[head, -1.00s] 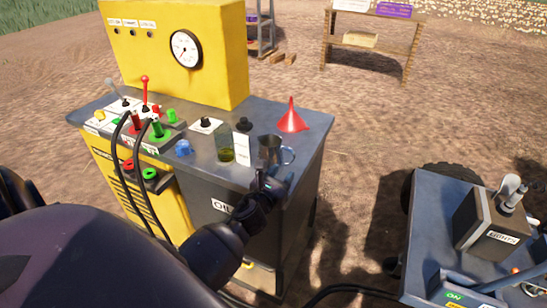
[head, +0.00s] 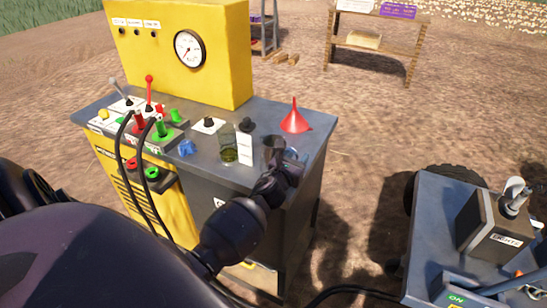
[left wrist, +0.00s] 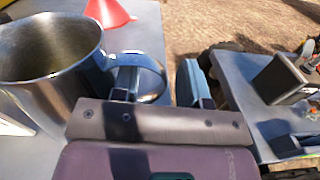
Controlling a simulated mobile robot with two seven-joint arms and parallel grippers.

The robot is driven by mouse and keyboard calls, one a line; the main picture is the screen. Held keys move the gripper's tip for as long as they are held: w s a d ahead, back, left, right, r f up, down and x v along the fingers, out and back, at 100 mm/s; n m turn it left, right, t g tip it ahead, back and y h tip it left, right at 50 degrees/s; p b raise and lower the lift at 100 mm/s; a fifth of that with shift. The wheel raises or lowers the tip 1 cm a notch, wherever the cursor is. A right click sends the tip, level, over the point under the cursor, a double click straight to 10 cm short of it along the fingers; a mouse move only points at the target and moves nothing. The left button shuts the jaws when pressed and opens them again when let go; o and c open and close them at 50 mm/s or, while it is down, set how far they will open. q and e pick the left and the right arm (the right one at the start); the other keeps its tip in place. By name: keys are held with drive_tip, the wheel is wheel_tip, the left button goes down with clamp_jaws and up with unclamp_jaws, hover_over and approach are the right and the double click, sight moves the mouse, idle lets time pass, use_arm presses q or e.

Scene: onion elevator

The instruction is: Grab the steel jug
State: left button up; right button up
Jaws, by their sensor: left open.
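The steel jug (head: 274,146) stands on the right front part of the grey machine top, partly hidden behind my left gripper (head: 287,163). In the left wrist view the jug (left wrist: 45,75) fills the left side, upright and open at the top, with its handle (left wrist: 157,72) toward the right. My left gripper (left wrist: 160,82) is open at the handle, with one finger near the jug side and the other to the right of the handle. Whether a finger touches the handle I cannot tell. My right gripper is not in view.
A red funnel (head: 295,121) stands just behind the jug. A glass of greenish liquid (head: 229,148) and a white card (head: 245,148) stand to its left. Levers, knobs and black hoses crowd the machine's left side. A grey cart (head: 435,215) is at the right, across open ground.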

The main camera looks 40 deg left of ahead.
use_arm(q)
drive_tip(key=c, duration=0.7)
clamp_jaws()
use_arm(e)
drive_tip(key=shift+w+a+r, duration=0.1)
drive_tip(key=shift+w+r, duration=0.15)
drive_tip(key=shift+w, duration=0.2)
use_arm(q)
drive_tip(key=shift+r, duration=0.25)
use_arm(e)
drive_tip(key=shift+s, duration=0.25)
